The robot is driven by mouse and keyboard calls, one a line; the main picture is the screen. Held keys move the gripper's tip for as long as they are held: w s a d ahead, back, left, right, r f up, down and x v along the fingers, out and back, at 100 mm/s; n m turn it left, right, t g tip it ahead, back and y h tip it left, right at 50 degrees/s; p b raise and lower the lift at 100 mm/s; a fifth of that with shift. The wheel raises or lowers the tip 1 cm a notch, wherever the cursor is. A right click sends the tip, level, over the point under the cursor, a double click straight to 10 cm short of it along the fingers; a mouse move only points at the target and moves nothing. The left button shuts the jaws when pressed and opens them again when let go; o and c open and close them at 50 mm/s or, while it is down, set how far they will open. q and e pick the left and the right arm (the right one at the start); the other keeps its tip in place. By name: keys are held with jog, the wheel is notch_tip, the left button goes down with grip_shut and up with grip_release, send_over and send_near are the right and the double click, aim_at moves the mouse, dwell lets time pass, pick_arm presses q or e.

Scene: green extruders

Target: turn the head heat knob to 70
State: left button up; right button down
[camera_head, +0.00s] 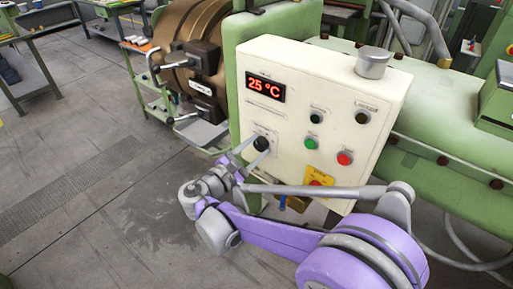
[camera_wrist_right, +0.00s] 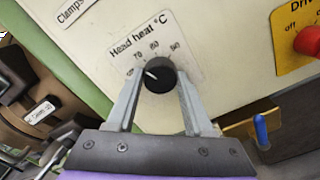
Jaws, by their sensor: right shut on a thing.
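The head heat knob (camera_head: 261,144) is a small black round knob on the lower left of the cream control panel (camera_head: 228,84). In the right wrist view the knob (camera_wrist_right: 161,75) sits below the printed label "Head heat °C", with a numbered scale around its upper side. Its white pointer mark aims left and slightly up, left of the 70 mark. My right gripper (camera_wrist_right: 159,86) has one finger on each side of the knob and is shut on it. In the head view my right gripper (camera_head: 253,149) reaches the panel from the lower left. My left gripper is not in view.
A red display (camera_head: 265,88) on the panel reads 25 °C. A green button (camera_head: 310,143), a red button (camera_head: 345,158) and a yellow-backed red switch (camera_head: 319,181) lie right of the knob. A brown machine part (camera_head: 188,35) stands left of the panel. Open floor lies left.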

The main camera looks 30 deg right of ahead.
jog(key=shift+m, duration=0.4)
jog(key=shift+c, duration=1.5)
grip_release()
jog(key=b+v, duration=0.1)
jog(key=v, duration=1)
jog(key=shift+b, duration=0.3)
jog(key=shift+w, duration=0.1)
